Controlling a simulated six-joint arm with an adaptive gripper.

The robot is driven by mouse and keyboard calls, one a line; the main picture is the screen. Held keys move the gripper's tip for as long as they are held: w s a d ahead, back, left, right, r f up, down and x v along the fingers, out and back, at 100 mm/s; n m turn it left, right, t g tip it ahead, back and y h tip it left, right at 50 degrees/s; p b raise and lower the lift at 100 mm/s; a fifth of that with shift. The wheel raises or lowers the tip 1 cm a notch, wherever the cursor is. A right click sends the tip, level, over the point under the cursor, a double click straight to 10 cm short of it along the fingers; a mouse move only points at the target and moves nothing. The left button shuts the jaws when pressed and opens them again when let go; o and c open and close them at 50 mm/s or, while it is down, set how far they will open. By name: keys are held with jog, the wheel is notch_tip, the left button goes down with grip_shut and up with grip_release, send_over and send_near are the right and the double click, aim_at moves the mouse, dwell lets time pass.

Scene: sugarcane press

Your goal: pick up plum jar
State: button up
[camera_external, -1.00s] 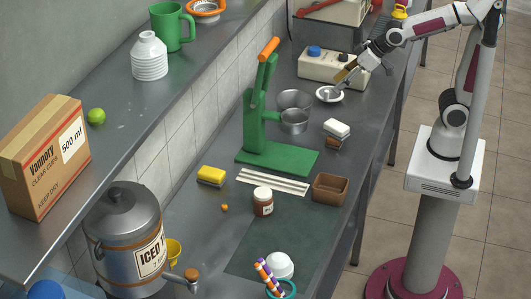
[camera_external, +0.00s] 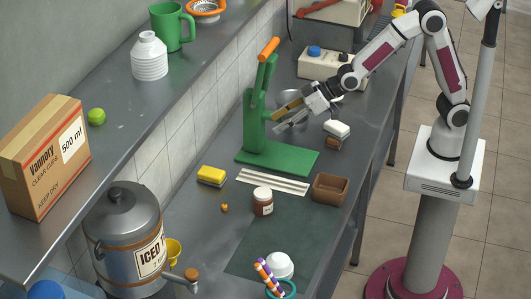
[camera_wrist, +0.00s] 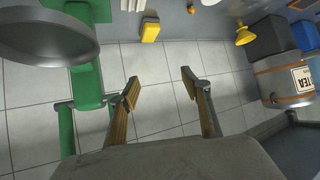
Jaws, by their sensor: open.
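The plum jar (camera_external: 263,202), a small jar with a white lid, dark contents and a pale label, stands upright on the counter in the external view. I cannot make it out clearly in the wrist view. My gripper (camera_external: 278,116) is open and empty, above the counter beside the green press, well behind the jar. In the wrist view its two fingers (camera_wrist: 160,85) are spread apart with only wall tiles seen between them.
The green press (camera_external: 255,145) stands close to my gripper. White sticks (camera_external: 272,182), a brown box (camera_external: 331,187) and a yellow sponge (camera_external: 211,176) lie around the jar. The dark mat (camera_external: 300,235) has free room.

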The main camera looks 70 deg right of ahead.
aim_at(258, 192)
jog(key=a+f+y, duration=0.1)
jog(key=a+f, duration=0.3)
jog(key=a, duration=0.1)
jog(key=a+f+n+t, duration=0.1)
jog(key=a+f, duration=0.3)
jog(key=a, duration=0.2)
jog(key=w+a+f+n+y, duration=0.1)
jog(key=a+f, duration=0.4)
jog(key=a, duration=0.1)
jog(key=shift+w+a+y, duration=0.1)
jog(key=shift+a+y, duration=0.1)
jog(key=shift+y, duration=0.1)
jog(key=shift+f, duration=1.7)
jog(key=shift+f, duration=0.1)
jog(key=shift+f, duration=1.8)
jog(key=shift+x, duration=1.45)
jog(key=shift+r, duration=0.15)
